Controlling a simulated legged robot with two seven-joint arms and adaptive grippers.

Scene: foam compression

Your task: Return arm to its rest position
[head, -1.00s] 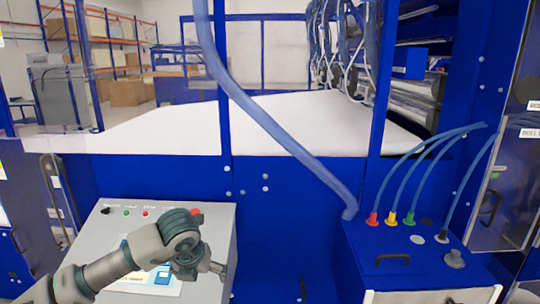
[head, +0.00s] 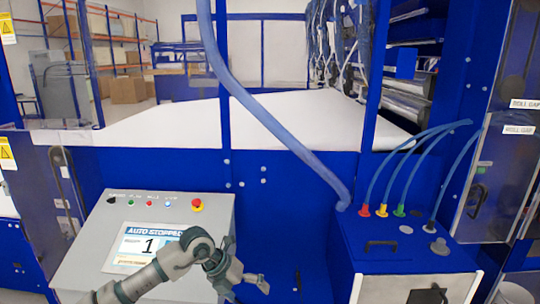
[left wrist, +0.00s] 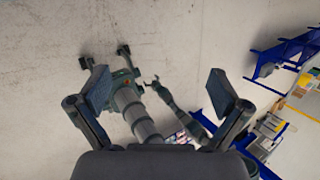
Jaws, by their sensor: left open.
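My left arm enters the head view from the bottom, in front of the grey control panel. My left gripper (head: 250,284) is to the right of the panel's screen, against the blue machine front. In the left wrist view the two dark fingers (left wrist: 160,90) are spread wide with nothing between them. The view between them shows parts of my own body over a pale floor. A small claw-like end there may be my right gripper, but it is too small to judge. My right arm does not show in the head view.
The control panel (head: 218,235) has a screen (head: 150,247) reading "AUTO STOPPED" and a red button (head: 197,205). A blue box (head: 400,258) with several hoses stands at the right. A white bed (head: 290,122) lies behind the blue frame. Blue racks (left wrist: 285,50) stand at the wrist view's right.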

